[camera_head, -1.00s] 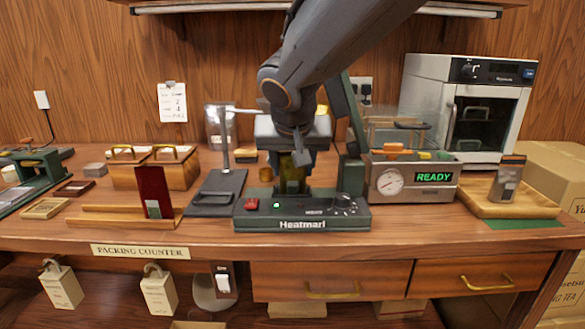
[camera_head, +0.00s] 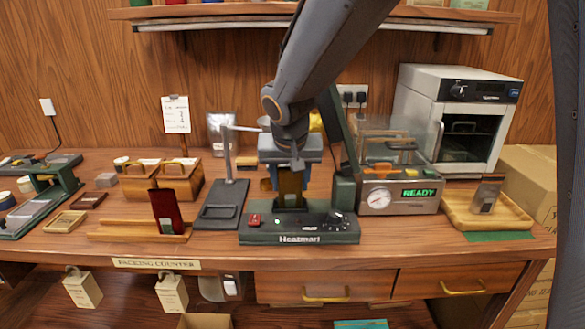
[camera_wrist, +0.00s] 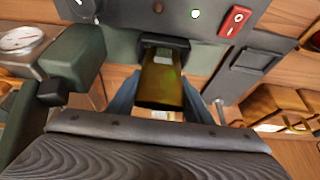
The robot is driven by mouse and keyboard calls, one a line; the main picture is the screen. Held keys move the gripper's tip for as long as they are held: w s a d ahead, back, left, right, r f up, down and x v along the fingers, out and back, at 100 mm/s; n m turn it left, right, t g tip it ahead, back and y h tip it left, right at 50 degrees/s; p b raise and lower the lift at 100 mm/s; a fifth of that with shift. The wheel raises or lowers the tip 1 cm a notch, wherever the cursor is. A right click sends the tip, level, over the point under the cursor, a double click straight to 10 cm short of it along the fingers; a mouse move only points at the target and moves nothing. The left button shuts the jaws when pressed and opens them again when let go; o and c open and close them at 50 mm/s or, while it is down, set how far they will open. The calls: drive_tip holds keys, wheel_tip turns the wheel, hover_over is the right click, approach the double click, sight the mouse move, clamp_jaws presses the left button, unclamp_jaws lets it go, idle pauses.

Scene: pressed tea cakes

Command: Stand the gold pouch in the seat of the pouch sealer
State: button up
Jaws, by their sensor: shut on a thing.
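The gold pouch (camera_head: 290,186) is upright between the fingers of my gripper (camera_head: 290,172), directly over the green pouch sealer (camera_head: 285,230). In the wrist view the pouch (camera_wrist: 162,80) stands between the blue fingers of my gripper (camera_wrist: 163,96). Its lower end meets the dark seat (camera_wrist: 150,40) of the sealer (camera_wrist: 115,15). I cannot tell how deep it sits, or whether it touches the seat floor. My gripper is shut on the pouch, and its body hides the pouch's top in the head view.
A dark red pouch (camera_head: 166,211) stands on a wooden rack (camera_head: 120,228) at left. A grey stand (camera_head: 222,203) is just left of the sealer. A machine reading READY (camera_head: 400,198) is close on the right. A wooden tray (camera_head: 505,222) holds a grey-brown pouch (camera_head: 484,197).

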drive_tip(key=shift+w+r+g+p, duration=0.2)
drive_tip(key=shift+w+g+p, duration=0.55)
drive_tip(key=shift+p, duration=1.5)
drive_tip(key=shift+s+a+f+b, duration=0.1)
drive_tip(key=shift+s+f+b, duration=0.15)
drive_tip(key=shift+f+b, duration=0.25)
drive_tip(key=shift+r, duration=0.1)
drive_tip(key=shift+f, duration=0.4)
drive_tip(key=o, duration=1.1)
